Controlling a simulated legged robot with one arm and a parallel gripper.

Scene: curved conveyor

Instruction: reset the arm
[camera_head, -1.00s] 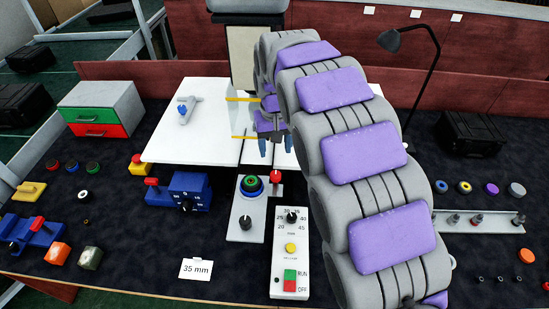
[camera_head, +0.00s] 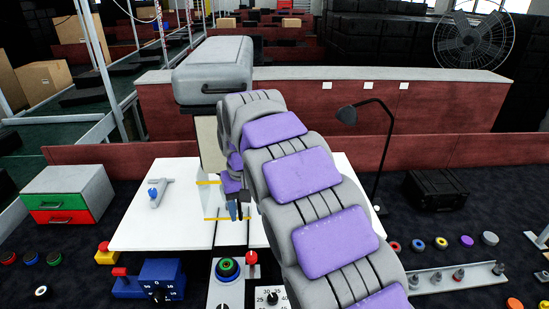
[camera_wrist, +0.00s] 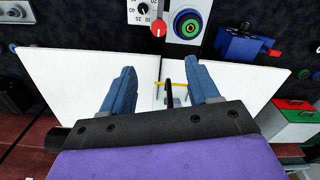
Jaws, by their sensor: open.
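My gripper (camera_head: 238,210) hangs at the end of my grey and purple arm, above the white board on the table. In the wrist view my gripper (camera_wrist: 160,90) shows two blue fingers spread apart with nothing held between them. A thin dark upright part and a yellow bar (camera_wrist: 172,84) show beyond the gap between the fingers. In the head view my arm hides part of the white board (camera_head: 135,228) and the middle of the bench.
A blue dial block (camera_head: 160,280), a green-ringed knob (camera_head: 228,268) and a red-topped lever (camera_head: 251,258) stand in front. A drawer box (camera_head: 68,195) is left, a black lamp (camera_head: 385,150) and a black case (camera_head: 436,190) right. A grey case (camera_head: 213,70) stands behind my arm.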

